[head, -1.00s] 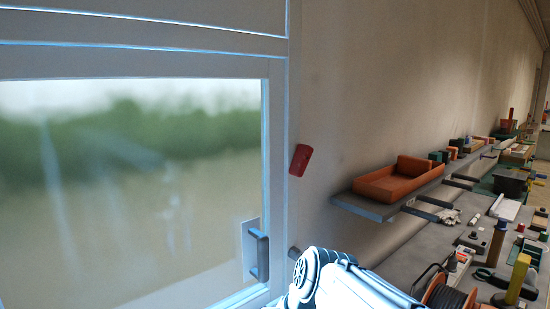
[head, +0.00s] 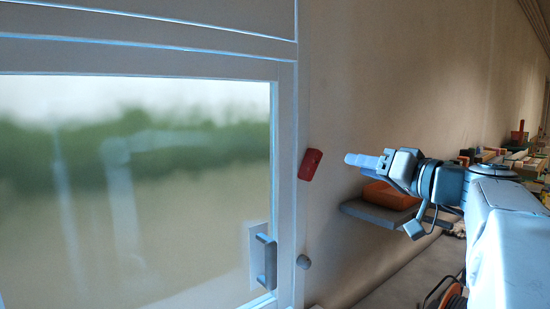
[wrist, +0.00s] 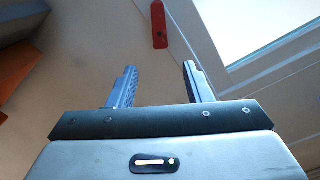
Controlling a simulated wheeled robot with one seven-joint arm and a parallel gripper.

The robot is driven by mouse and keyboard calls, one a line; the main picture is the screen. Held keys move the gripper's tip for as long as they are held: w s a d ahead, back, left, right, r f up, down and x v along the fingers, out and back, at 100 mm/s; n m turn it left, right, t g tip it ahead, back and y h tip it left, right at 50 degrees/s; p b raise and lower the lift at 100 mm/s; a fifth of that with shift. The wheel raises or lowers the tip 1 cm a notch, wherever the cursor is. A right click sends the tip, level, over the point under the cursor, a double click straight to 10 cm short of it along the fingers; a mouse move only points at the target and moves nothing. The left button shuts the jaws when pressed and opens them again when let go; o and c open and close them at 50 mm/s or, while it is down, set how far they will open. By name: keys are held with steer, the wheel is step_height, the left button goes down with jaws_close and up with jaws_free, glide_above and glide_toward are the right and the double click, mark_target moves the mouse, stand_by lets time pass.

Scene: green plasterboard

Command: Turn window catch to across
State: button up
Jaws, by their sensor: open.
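A grey shelf (head: 372,213) with an orange tray (head: 390,196) is on the wall behind my arm. The wall between gripper and catch is clear.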

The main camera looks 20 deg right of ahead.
mark_target(318, 158)
steer(key=p+x, duration=0.3)
steer(key=x, duration=0.9)
steer(key=shift+a+f, duration=0.1)
steer(key=c, duration=1)
